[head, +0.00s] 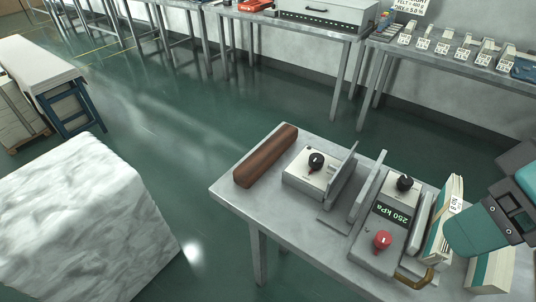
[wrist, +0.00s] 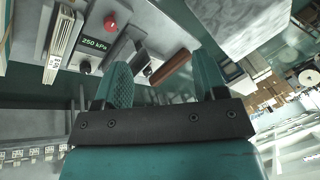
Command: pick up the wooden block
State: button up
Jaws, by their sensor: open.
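The wooden block (head: 266,156) is a long reddish-brown bar lying at the left end of the grey metal table. It also shows in the wrist view (wrist: 171,68), between and beyond my fingers. My gripper (wrist: 165,75) is open and empty, with its two teal fingers apart. In the head view my teal wrist (head: 487,226) is at the right edge, at the other end of the table from the block. My fingertips are not clear in that view.
On the table (head: 236,200), a white box with a black knob (head: 310,172), upright metal plates (head: 366,187) and a device reading 250 kPa (head: 391,217) stand between block and arm. Paper-like stacks (head: 444,222) are near my wrist. A white rough-surfaced block (head: 85,225) stands left.

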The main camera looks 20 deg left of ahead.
aim_at(249, 171)
jog(key=z, duration=2.7)
jog(key=k, duration=2.2)
jog(key=u, duration=2.1)
jog(key=i, duration=1)
